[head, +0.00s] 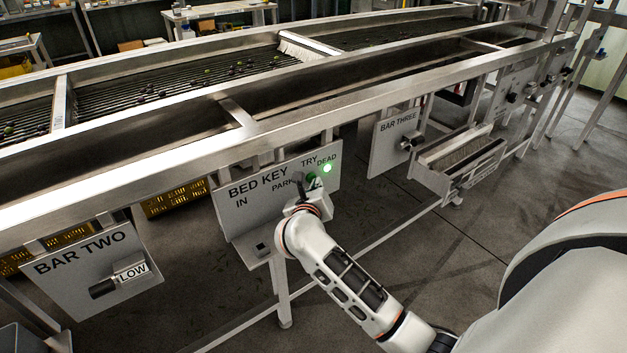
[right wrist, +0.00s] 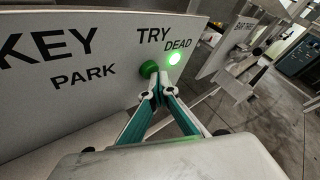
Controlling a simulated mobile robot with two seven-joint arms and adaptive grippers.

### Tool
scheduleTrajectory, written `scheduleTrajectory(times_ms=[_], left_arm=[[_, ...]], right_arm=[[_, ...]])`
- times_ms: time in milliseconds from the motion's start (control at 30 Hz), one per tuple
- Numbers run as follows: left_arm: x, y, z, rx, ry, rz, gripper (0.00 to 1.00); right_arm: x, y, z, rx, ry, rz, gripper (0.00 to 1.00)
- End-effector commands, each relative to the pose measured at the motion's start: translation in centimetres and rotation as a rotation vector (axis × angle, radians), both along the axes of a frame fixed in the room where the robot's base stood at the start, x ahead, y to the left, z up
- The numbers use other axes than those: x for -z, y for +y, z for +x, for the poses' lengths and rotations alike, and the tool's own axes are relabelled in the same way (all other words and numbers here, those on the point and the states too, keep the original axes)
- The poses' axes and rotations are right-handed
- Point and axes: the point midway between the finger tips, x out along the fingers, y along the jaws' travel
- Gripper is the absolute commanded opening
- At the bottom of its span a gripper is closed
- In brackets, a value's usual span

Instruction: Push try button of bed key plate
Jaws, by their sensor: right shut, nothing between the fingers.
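The grey bed key plate (head: 240,205) hangs below the machine's front rail, lettered BED KEY, IN, PARK, TRY and DEAD. The green try button (right wrist: 149,69) is under the word TRY in the right wrist view; in the head view the button (head: 311,178) is partly hidden by my gripper. A green lamp (right wrist: 174,58) glows beside it, under DEAD. My right gripper (right wrist: 158,88) is shut and empty, its tips just below and in front of the button. I cannot tell whether they touch it. In the head view the right gripper (head: 304,190) is partly hidden by its wrist. My left gripper is not in view.
The bar two plate (head: 90,275) with a black handle marked LOW hangs at left. The bar three plate (head: 394,150) and an open metal trough (head: 455,160) are at right. A small black block (head: 262,249) sits on the bed key plate's lower ledge. A leg (head: 283,295) stands below.

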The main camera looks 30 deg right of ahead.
Motion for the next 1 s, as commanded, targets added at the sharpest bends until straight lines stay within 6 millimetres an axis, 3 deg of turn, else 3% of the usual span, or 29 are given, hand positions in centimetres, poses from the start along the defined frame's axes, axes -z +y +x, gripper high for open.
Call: scheduleTrajectory(times_ms=[300,667,1000], left_arm=[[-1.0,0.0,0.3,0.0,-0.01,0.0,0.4],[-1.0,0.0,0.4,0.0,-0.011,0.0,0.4],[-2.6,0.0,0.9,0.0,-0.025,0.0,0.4]], right_arm=[[-0.2,-0.1,-1.5,-0.001,-0.002,0.0,0.0],[0.0,-0.1,-1.8,0.0,0.0,0.0,0.0],[-0.2,-0.3,-4.6,-0.001,-0.001,0.0,0.0]])
